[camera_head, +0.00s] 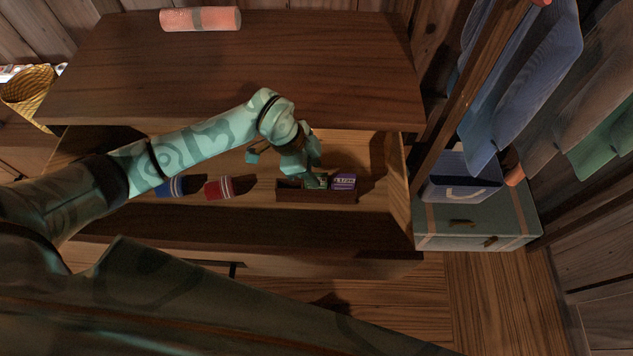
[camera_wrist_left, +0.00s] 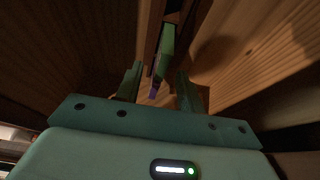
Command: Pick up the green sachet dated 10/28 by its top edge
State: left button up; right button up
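The green sachet (camera_head: 318,182) stands in a small dark wooden box (camera_head: 316,196) inside the open drawer, next to a purple sachet (camera_head: 343,181). Its date cannot be read here. My left gripper (camera_head: 312,172) is just above the box and partly hides the green sachet. In the left wrist view the green sachet (camera_wrist_left: 166,48) shows edge-on beyond and between the two spread fingers of my left gripper (camera_wrist_left: 159,74), with a purple piece (camera_wrist_left: 154,88) close by. The fingers look open; I cannot tell whether either touches the sachet. My right gripper is not in view.
The wooden cabinet top (camera_head: 290,65) overhangs behind, bearing a pink roll (camera_head: 200,19). A green-grey chest (camera_head: 475,233) and hanging clothes (camera_head: 530,80) stand at right.

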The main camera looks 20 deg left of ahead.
pick_arm(q)
jog(key=b+x, duration=0.1)
jog(key=x, duration=0.1)
jog(key=a+x, duration=0.1)
jog(key=x, duration=0.1)
jog(key=shift+d+f+b, duration=0.1)
jog(key=shift+f+b, duration=0.3)
jog(key=shift+r, duration=0.15)
jog(key=shift+c, duration=0.9)
grip_shut()
